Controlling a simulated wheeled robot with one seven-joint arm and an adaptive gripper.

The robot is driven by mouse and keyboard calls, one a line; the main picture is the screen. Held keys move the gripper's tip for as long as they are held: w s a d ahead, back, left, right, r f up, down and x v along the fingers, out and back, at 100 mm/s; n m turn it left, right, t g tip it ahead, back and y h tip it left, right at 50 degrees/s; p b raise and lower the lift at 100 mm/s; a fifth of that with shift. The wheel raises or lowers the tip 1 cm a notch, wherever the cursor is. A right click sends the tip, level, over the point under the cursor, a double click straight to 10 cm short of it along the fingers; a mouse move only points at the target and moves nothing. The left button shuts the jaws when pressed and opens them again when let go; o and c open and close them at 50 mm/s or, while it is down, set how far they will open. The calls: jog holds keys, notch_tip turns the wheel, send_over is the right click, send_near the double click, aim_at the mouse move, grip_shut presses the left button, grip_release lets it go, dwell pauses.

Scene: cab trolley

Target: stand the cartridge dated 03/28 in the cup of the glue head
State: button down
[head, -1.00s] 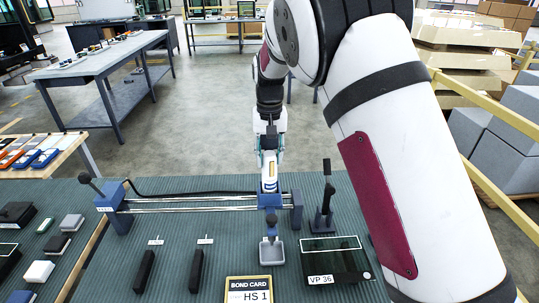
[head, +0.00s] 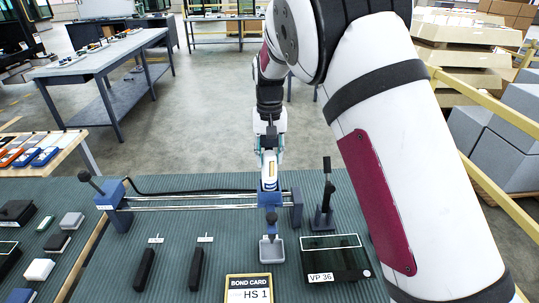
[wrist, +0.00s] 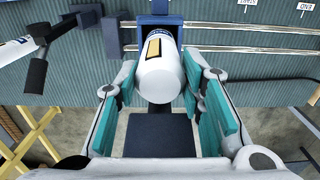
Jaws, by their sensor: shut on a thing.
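My gripper (head: 268,157) is shut on a white cartridge (head: 270,171) above the rails at the rear of the bench. In the wrist view the cartridge (wrist: 158,72) shows a yellow label patch and lies between the two teal-padded fingers (wrist: 160,90). Its far end reaches the blue glue head (head: 270,200), whose blue sides also show in the wrist view (wrist: 160,20). The cup is hidden behind the cartridge, so I cannot tell whether the cartridge is seated. The date on it is too small to read.
Two rails (head: 190,203) run between blue end blocks. A black lever stand (head: 325,205) is close at right.

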jog(key=c, duration=1)
grip_release()
jog(key=shift+r+b, duration=0.5)
jog(key=shift+r, duration=9.5)
